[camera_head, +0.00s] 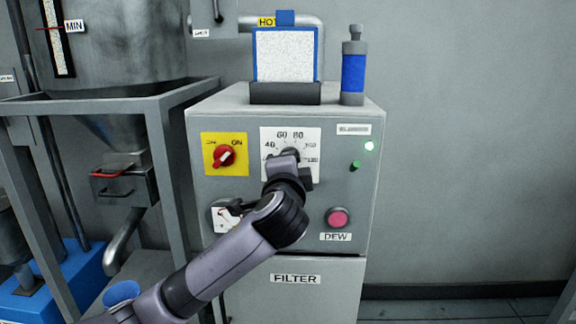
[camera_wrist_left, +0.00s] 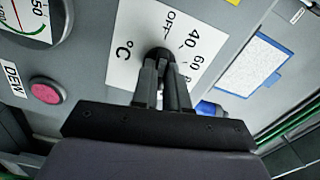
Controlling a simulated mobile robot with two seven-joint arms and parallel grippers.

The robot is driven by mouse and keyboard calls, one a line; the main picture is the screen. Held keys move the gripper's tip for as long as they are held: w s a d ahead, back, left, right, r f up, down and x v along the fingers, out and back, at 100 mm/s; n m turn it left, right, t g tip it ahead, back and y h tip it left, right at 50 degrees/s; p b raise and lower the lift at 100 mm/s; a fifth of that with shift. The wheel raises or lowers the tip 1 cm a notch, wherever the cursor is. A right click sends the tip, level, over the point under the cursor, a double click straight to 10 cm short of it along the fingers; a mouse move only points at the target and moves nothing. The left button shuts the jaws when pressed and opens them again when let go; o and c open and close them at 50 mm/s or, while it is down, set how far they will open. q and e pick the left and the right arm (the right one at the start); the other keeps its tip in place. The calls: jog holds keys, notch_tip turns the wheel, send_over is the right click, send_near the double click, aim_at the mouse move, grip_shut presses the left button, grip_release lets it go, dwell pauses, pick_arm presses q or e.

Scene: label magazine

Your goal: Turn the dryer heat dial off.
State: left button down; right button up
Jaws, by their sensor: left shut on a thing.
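The dryer heat dial has a white scale plate (camera_head: 270,136) on the front of the grey dryer cabinet. In the head view the marks 40, 60 and 80 show; my arm covers the lower part. In the left wrist view the plate (camera_wrist_left: 125,70) shows OFF, 40 and 60 around the dark dial knob (camera_wrist_left: 160,53). My left gripper (camera_head: 288,159) reaches the knob from the front. In the left wrist view its fingers (camera_wrist_left: 161,82) are closed on the knob. The knob's pointer is hidden, so its setting cannot be told. My right gripper is out of view.
A red switch (camera_head: 224,157) on a yellow plate is left of the dial. A metal hopper frame (camera_head: 160,150) stands at the left.

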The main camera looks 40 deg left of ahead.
pick_arm(q)
jog(key=shift+f, duration=0.1)
jog(key=c, duration=1.1)
grip_release()
jog(key=shift+c, duration=0.2)
jog(key=v, duration=0.7)
jog(key=shift+b, duration=0.4)
jog(key=shift+s, duration=0.1)
